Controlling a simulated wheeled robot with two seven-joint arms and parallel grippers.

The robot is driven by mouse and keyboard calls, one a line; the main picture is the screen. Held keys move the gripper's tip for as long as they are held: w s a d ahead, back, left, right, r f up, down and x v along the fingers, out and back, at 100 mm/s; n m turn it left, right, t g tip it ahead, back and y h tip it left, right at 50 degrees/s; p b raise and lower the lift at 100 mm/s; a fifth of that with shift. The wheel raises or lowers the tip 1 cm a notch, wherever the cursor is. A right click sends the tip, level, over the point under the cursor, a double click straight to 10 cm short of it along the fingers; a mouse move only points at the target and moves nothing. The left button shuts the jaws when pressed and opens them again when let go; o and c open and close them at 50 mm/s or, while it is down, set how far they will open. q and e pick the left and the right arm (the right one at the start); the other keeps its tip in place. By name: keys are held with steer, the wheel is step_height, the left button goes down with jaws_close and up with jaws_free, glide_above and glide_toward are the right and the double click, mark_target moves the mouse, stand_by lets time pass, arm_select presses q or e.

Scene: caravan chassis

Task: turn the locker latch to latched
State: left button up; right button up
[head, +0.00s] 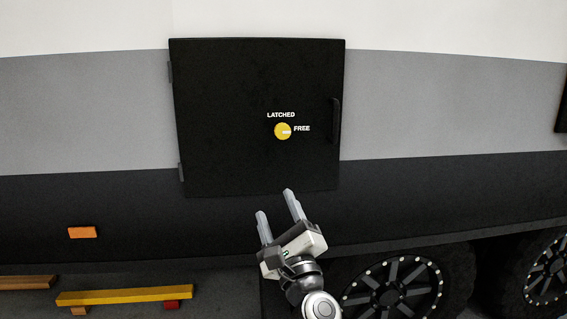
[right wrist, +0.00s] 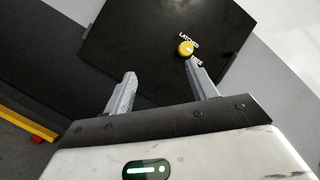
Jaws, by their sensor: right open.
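The yellow round locker latch (head: 283,131) sits on the black locker door (head: 225,100). Its pale pointer mark faces right, toward the word FREE; the word LATCHED is above it. My right gripper (head: 277,206) is open and empty, below the latch near the door's bottom edge in the head view. The latch also shows in the right wrist view (right wrist: 186,48), beyond the fingertips and nearer the right finger, apart from both. The right gripper's two fingers show there as well (right wrist: 163,76). My left gripper is not in view.
A dark handle (head: 335,120) is on the door's right side, with hinges on the left. Wheels (head: 392,289) are at the lower right. A yellow bar (head: 125,296) lies at the lower left. The space before the door is clear.

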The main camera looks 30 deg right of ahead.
steer(key=w+d+r+m+g+h+b, duration=0.1)
steer(key=w+d+r+m+g+h, duration=0.25)
steer(key=m, duration=0.75)
steer(key=m+t, duration=0.1)
glide_toward(283, 134)
steer(key=shift+h, duration=0.45)
steer(key=x, duration=0.9)
steer(key=shift+w+f+b, duration=0.15)
steer(key=shift+w+b, duration=0.15)
steer(key=shift+w, duration=0.05)
steer(key=c, duration=1)
